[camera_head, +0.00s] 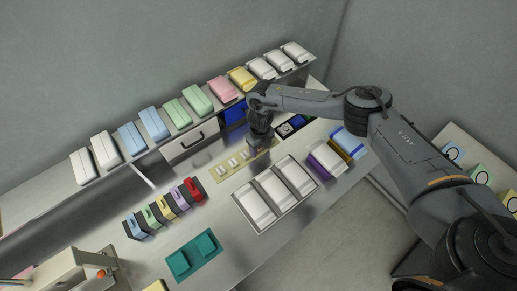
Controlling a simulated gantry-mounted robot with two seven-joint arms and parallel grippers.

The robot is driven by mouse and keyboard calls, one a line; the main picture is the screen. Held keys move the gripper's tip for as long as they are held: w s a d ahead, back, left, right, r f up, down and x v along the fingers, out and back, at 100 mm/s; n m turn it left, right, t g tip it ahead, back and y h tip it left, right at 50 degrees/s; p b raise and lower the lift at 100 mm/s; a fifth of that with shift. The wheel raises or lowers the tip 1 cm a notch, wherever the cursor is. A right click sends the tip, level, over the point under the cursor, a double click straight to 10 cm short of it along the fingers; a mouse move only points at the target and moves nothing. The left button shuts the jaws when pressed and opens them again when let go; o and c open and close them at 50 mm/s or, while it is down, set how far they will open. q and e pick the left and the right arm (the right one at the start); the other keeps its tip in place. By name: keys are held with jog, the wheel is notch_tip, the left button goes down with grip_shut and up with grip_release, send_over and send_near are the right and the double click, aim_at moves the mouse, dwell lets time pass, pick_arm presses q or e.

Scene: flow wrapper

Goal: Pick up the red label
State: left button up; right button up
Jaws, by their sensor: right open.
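A small red block (194,189), the only clearly red item I see and apparently the red label, is at the right end of a row of coloured pieces on dark holders. My right gripper (259,148) points down over the bench, up and to the right of the red block and apart from it. It is open, and I see nothing held in it; its fingertips are small and dark here. My left gripper is not in view.
A yellowish plate (219,172) with small white pieces lies under and beside my right gripper. A metal tray (262,227) of white packs is in front. A teal holder (194,256) lies nearer. A shelf at the back carries coloured packs. A beige machine (62,270) stands lower left.

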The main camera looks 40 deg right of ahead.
grip_shut()
jog(key=shift+r, duration=0.15)
dwell(0.5)
